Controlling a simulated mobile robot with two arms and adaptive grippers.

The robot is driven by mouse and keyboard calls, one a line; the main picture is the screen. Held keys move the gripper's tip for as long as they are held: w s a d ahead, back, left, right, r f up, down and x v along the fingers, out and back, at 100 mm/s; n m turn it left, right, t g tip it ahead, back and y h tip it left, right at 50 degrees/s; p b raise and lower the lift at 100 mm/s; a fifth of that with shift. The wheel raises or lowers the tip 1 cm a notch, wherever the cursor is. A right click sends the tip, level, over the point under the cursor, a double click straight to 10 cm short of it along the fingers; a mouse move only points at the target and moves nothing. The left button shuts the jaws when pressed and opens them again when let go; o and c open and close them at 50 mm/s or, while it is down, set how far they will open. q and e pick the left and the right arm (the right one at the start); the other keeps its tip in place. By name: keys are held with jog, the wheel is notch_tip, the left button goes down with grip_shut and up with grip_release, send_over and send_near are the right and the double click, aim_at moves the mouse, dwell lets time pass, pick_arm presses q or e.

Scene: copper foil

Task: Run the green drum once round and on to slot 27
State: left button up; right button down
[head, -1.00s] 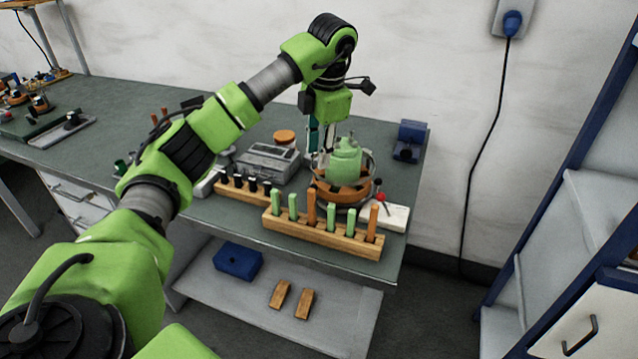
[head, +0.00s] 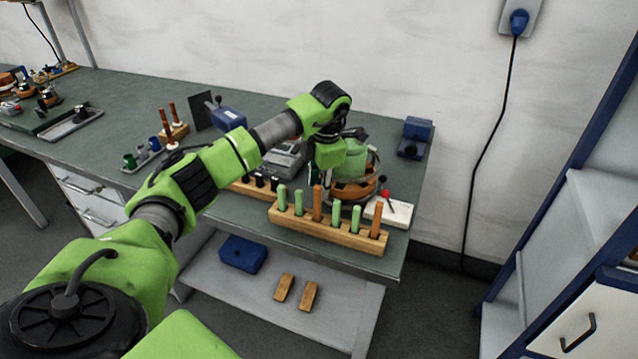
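The green drum (head: 369,161) stands on an orange, copper-coloured round base (head: 352,191) near the right end of the green bench. My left arm reaches in from the left and its wrist covers the drum's left part. My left gripper (head: 322,180) points down at the drum's left front side. Its fingers are mostly hidden or too small to make out, so I cannot tell whether they touch the drum. No slot numbers can be read. My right gripper is not in view.
A wooden block (head: 325,228) with green and orange upright pegs stands at the bench's front edge. A white box with a red knob (head: 388,208) is right of it. A grey device (head: 288,158) is behind my forearm, and a blue item (head: 415,138) stands at the back right.

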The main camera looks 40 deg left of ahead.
pick_arm(q)
jog(key=shift+c, duration=0.5)
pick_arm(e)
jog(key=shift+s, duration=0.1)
pick_arm(q)
grip_shut()
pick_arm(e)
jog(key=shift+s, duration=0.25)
